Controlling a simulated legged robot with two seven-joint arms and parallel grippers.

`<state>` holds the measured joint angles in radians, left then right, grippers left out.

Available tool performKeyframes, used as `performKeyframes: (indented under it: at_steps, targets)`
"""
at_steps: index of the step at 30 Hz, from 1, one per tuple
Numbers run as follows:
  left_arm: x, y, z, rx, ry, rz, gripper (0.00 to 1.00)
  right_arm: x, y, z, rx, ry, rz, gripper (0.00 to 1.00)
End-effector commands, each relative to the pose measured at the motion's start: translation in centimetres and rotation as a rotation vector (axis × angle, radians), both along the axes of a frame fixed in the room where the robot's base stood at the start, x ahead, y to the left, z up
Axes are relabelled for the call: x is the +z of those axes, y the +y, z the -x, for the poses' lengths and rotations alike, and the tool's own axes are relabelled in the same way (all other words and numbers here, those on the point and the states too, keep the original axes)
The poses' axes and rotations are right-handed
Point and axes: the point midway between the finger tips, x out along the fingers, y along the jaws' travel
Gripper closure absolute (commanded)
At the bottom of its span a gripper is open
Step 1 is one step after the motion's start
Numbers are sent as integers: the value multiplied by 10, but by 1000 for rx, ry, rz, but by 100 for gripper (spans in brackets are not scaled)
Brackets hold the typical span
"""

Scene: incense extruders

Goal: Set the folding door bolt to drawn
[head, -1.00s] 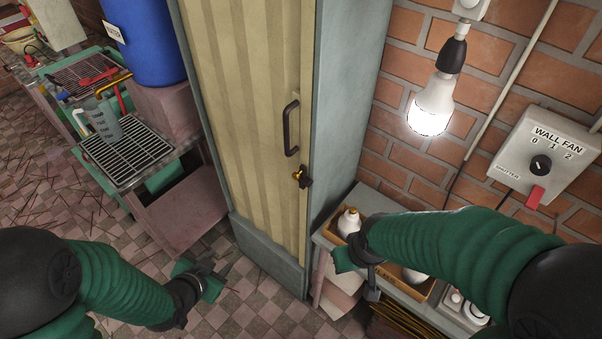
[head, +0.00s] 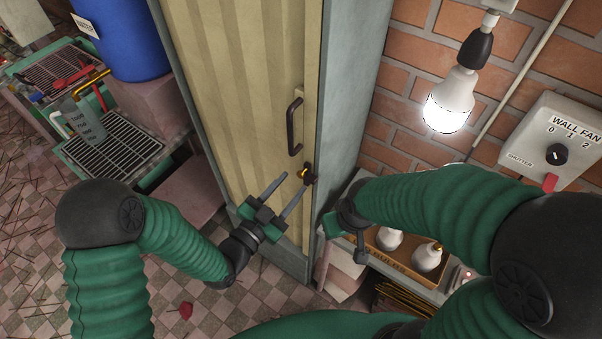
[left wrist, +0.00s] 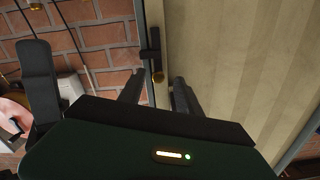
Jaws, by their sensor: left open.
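The folding door (head: 235,90) is cream, with a black pull handle (head: 293,127). Below the handle, near the door's right edge, is the small dark bolt (head: 309,176) with a brass part. The bolt also shows in the left wrist view (left wrist: 151,48), its brass knob (left wrist: 157,77) appearing between the fingertips. My left gripper (head: 296,181) is open and empty, its fingers pointing up at the bolt; contact cannot be told. My right gripper (head: 350,240) hangs right of the door frame, partly hidden by its own arm; its jaws are unclear.
A shelf with a box of bulbs (head: 392,268) stands right of the door. A lit bulb (head: 449,100) and a wall fan switch box (head: 553,145) are on the brick wall. A blue barrel (head: 125,40) and a grill rack (head: 100,145) stand left.

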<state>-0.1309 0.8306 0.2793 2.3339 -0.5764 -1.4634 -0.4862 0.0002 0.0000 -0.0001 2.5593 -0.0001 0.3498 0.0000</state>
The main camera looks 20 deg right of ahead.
Motion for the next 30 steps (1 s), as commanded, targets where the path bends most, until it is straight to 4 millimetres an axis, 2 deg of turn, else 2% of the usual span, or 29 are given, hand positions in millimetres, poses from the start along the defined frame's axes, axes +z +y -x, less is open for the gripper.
performKeyframes:
  at_steps: [3, 6, 10, 17, 26, 30]
  targets:
    - [3, -22, -15, -2, -2, 1, 59, 8, 0, 0, 0, 1, 0, 64]
    - [2, -34, -24, -1, -2, -1, 59, 10, 0, 0, 0, 1, 0, 64]
    - [0, -41, -30, -1, 0, -2, 59, 11, 0, 0, 0, 1, 0, 64]
    - [-1, -42, -31, 0, 1, -2, 59, 11, 0, 0, 0, 1, 0, 64]
    - [0, -41, -31, 0, 0, -1, 98, 11, 0, 0, 0, 1, 0, 64]
    - [0, -40, -31, 1, 0, -3, 100, 11, 0, 0, 0, 1, 0, 64]
